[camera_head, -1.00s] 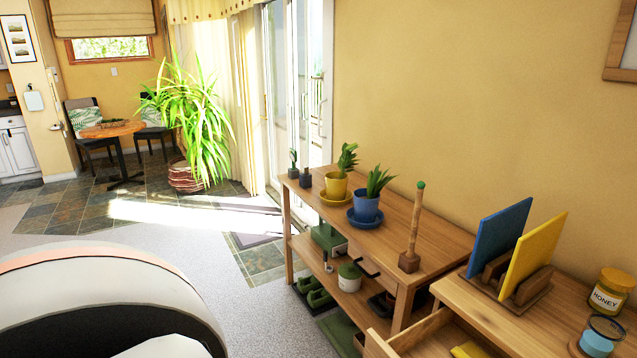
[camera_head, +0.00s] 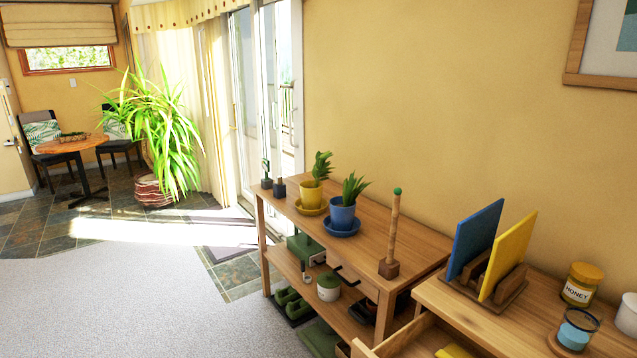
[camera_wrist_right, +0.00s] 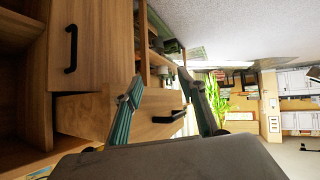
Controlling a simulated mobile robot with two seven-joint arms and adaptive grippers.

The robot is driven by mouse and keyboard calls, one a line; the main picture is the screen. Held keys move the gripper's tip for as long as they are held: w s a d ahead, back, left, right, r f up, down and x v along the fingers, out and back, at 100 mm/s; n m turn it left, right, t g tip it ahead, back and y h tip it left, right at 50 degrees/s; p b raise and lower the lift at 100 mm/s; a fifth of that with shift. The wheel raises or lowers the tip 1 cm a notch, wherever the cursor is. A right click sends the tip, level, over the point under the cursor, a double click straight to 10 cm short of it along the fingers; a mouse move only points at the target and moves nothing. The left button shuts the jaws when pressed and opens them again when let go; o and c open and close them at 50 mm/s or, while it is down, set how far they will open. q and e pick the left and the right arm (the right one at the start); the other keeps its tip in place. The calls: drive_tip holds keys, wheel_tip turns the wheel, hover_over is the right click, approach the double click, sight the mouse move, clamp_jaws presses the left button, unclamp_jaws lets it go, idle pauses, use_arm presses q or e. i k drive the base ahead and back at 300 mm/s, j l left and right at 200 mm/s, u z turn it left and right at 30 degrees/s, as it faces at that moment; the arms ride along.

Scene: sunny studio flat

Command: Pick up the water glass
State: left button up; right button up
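A clear glass with a dark rim and pale blue contents (camera_head: 577,330) stands on the wooden cabinet top at the lower right of the head view. It appears to be the water glass. A honey jar is just behind it. My right gripper (camera_wrist_right: 162,78) shows only in the right wrist view, with its two fingers apart and nothing between them. It is in front of a cabinet with an open drawer (camera_wrist_right: 85,115); the glass is not visible there. My left gripper is not in view.
The cabinet top (camera_head: 500,325) also holds the honey jar (camera_head: 579,285), a white cup (camera_head: 627,314) and a rack with blue (camera_head: 474,240) and yellow (camera_head: 508,255) boards. A drawer (camera_head: 405,343) juts out below. A plant bench (camera_head: 400,245) stands left. Carpet (camera_head: 120,300) is clear.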

sight(583, 318)
drive_tip(key=z, duration=1.4)
